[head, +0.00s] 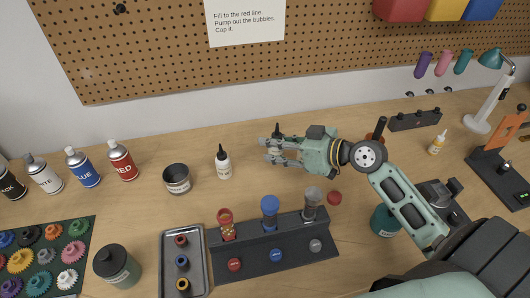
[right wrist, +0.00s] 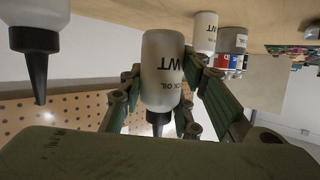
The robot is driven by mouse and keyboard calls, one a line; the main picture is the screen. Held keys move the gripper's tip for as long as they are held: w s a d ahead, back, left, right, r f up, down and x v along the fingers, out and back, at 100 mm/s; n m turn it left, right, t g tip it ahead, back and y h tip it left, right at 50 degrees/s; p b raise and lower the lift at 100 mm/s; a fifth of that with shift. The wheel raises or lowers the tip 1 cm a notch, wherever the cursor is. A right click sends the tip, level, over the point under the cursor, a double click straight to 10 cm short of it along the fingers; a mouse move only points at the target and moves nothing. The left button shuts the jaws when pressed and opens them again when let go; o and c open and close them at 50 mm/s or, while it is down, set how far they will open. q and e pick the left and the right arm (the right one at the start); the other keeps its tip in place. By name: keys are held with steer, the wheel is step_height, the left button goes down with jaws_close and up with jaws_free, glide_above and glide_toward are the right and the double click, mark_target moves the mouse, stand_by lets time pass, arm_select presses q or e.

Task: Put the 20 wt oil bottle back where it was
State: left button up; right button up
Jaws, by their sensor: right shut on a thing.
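My right gripper (head: 272,150) is over the back middle of the table, its fingers pointing left. It is shut on a white bottle with a black nozzle, seen best in the right wrist view (right wrist: 163,70), which is upside down. Its label shows "WT" and "OIL"; the number is hidden. In the head view the fingers mostly cover it. A second black-nozzled bottle (right wrist: 37,28) is close by on the wall side in the right wrist view. A white bottle with a black tip (head: 223,162) stands on the table left of the gripper. My left gripper is out of view.
A dark open jar (head: 176,178) and spray cans (head: 122,160) stand to the left. A black stand (head: 250,262) with red, blue and grey shock parts is in front, beside a metal tray (head: 168,240). A small yellow-tipped bottle (head: 438,144) is at right. The pegboard (head: 150,60) is behind.

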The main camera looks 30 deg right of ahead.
steer(key=x, duration=0.4)
steer(key=shift+d+f+p, duration=0.15)
steer(key=shift+f+p, duration=0.15)
step_height(320, 180, down, 4)
steer(key=shift+r+p, duration=0.1)
steer(key=shift+p, duration=0.3)
steer(key=shift+w+f, duration=0.1)
steer(key=shift+f, duration=0.1)
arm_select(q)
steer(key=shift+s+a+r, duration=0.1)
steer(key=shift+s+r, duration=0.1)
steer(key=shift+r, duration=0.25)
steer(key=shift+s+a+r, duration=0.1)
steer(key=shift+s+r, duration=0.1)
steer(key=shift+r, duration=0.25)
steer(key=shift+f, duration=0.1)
arm_select(e)
steer(key=shift+f+b, duration=0.2)
steer(key=shift+b, duration=0.1)
steer(key=o, duration=1.2)
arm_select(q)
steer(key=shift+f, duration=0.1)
